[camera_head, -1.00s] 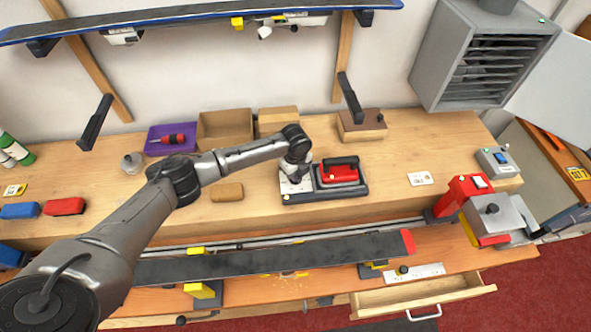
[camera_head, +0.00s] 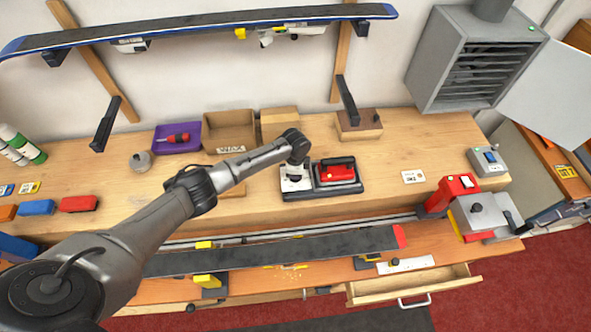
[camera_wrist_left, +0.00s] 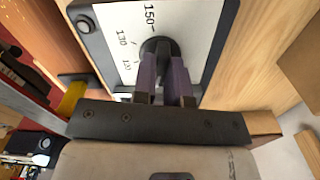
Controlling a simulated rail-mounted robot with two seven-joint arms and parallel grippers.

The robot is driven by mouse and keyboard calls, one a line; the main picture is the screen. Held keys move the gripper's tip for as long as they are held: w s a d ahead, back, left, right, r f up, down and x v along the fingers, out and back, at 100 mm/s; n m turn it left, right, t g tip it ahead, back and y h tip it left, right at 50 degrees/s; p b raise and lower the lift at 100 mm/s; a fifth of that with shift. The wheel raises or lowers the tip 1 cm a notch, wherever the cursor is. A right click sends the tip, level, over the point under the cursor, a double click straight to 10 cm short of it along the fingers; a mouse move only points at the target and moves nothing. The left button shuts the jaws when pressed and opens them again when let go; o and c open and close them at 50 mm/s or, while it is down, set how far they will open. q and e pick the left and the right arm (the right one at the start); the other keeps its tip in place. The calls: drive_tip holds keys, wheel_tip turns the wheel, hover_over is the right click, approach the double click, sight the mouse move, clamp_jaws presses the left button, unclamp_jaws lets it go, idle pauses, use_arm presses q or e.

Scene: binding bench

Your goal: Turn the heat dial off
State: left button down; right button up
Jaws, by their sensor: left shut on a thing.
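The heat dial (camera_wrist_left: 157,46) is a dark round knob on a white plate (camera_wrist_left: 118,22) marked 150, 130 and a smaller, partly hidden number. In the head view the white plate (camera_head: 292,186) lies at the left end of a dark base that carries a red iron (camera_head: 337,173). My left gripper (camera_wrist_left: 165,72) is shut on the dial, its two purple-grey fingers on either side of the knob. In the head view the wrist covers the dial. The knob's pointer is hard to make out. My right gripper does not show.
A cardboard box (camera_head: 229,133) and a purple tray (camera_head: 177,138) stand behind to the left, and a wooden block (camera_head: 358,124) behind to the right. A ski (camera_head: 270,252) lies clamped in front, above an open drawer (camera_head: 415,287). The bench right of the iron is mostly clear.

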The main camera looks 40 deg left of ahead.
use_arm(q)
drive_tip(key=shift+r+n, duration=0.1)
drive_tip(key=shift+n, duration=0.2)
idle(0.4)
drive_tip(key=c, duration=1.2)
unclamp_jaws()
drive_tip(key=shift+o, duration=0.2)
wheel_tip(320, 180, up, 14)
drive_tip(key=b, duration=0.1)
